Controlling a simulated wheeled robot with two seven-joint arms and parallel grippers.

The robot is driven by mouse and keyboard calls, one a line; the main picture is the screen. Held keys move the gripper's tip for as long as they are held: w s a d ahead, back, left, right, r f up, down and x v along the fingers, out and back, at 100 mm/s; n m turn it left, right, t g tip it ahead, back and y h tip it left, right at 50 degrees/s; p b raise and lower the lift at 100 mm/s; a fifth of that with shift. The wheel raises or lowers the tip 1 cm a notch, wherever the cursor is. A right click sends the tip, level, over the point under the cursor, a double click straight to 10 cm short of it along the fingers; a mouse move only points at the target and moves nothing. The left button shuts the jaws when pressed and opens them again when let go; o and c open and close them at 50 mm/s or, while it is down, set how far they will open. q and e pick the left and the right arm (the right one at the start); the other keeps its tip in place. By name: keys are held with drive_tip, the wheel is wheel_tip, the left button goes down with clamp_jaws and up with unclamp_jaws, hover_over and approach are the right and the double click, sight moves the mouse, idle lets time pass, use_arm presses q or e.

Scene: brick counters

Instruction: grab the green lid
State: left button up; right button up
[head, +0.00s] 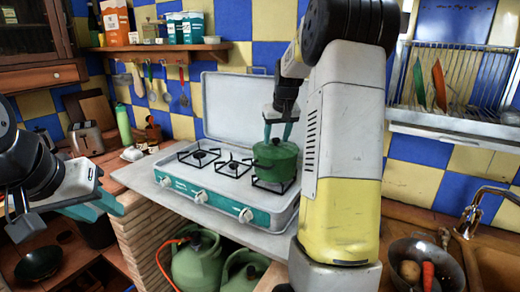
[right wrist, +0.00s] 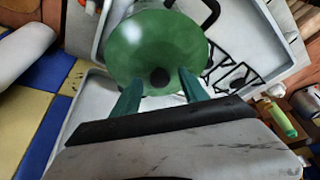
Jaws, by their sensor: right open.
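The green lid (head: 275,149) sits on a green pot (head: 274,170) on the right-hand part of the stove. In the right wrist view the round lid (right wrist: 150,42) shows its dark knob (right wrist: 160,77). My right gripper (head: 278,140) is open just above the lid. In the right wrist view its two teal fingers (right wrist: 158,79) stand apart, one on either side of the knob; I cannot tell whether they touch the lid. My left gripper (head: 108,206) is at the left, away from the stove; its teal fingers overlap in view, so its opening is unclear.
The stove (head: 220,185) has an upright back cover and bare burners left of the pot. Green gas bottles (head: 197,262) stand below the counter. A pan with vegetables (head: 425,262) is by the sink at right. A shelf and hanging utensils are on the tiled wall.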

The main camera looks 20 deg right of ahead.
clamp_jaws()
drive_tip(key=shift+r, duration=0.1)
idle(0.3)
